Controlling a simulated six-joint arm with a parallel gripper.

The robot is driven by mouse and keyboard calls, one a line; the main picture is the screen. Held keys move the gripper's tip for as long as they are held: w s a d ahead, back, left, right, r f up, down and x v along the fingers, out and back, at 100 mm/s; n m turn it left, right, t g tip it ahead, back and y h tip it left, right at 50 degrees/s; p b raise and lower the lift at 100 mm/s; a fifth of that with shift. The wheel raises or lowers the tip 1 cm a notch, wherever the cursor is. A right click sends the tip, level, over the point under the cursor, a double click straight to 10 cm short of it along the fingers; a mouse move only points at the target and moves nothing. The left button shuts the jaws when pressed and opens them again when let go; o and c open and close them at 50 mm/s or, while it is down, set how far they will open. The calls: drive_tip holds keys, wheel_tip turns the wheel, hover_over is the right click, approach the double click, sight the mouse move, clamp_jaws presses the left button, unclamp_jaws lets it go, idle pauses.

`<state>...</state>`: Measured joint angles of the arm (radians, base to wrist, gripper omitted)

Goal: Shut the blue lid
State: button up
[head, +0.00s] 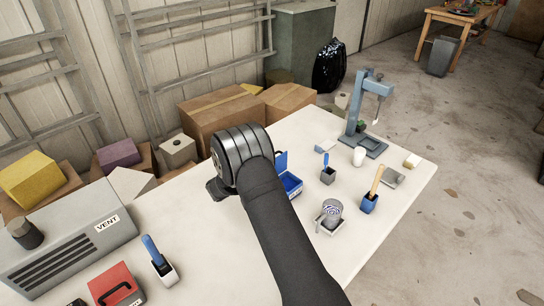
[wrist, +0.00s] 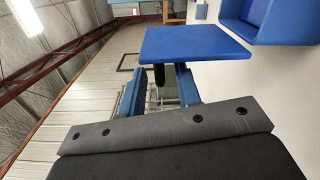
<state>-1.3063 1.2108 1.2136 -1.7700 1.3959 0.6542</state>
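The blue lid (head: 281,160) stands raised at the far-left edge of the blue box (head: 291,184), partly hidden by my arm in the head view. In the wrist view the lid (wrist: 195,42) is a flat blue panel just beyond my fingers, with the box (wrist: 285,28) at the upper right. My gripper (wrist: 160,92) has its two bluish fingers apart, with a gap between them. A short dark piece at the lid's edge shows between the fingertips; I cannot tell whether they touch it. In the head view my arm hides the fingers.
On the white table (head: 218,245), a small holder with a blue-handled tool (head: 328,174), a white cup (head: 359,156) and a tin (head: 331,212) stand right of the box. A blue-grey press (head: 360,115) stands behind. A grey vent unit (head: 70,245) is at left.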

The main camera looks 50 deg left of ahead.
drive_tip(key=shift+w, duration=1.55)
drive_tip(key=shift+c, duration=0.2)
clamp_jaws()
